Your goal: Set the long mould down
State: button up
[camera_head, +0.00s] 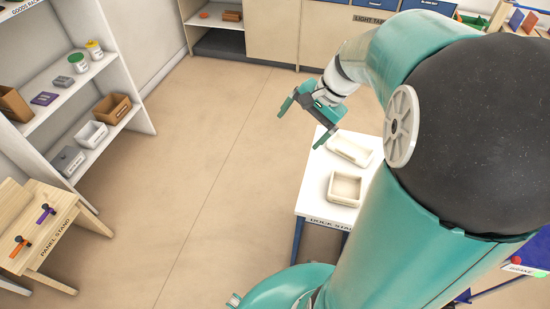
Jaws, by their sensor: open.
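A long cream mould (352,150) lies on the white top of the dock stand (312,196), toward its far side. A squarer cream mould (345,188) sits on the same stand, nearer to me. My gripper (304,124) is open and empty, with its teal fingers spread. It appears above and to the left of the long mould, apart from it. My arm hides the right part of the stand.
A white shelf (105,65) with boxes and jars stands at the left. A wooden panel stand (60,222) with two small clamp-like items is at the lower left. Cabinets (278,35) line the back. The floor (200,150) between is clear.

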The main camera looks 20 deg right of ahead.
jog(key=s+a+r+n+t+h, duration=0.1)
jog(key=s+a+r+n+h, duration=0.1)
jog(key=s+a+n, duration=0.4)
jog(key=s+a+r+n+t+h, duration=0.1)
jog(key=s+a+r+n+h, duration=0.1)
jog(key=s+a+r+n, duration=0.2)
jog(key=shift+s+a+r+n+t, duration=0.4)
jog(key=shift+s+a+n, duration=0.6)
jog(key=shift+a, duration=0.35)
jog(key=shift+s, duration=0.15)
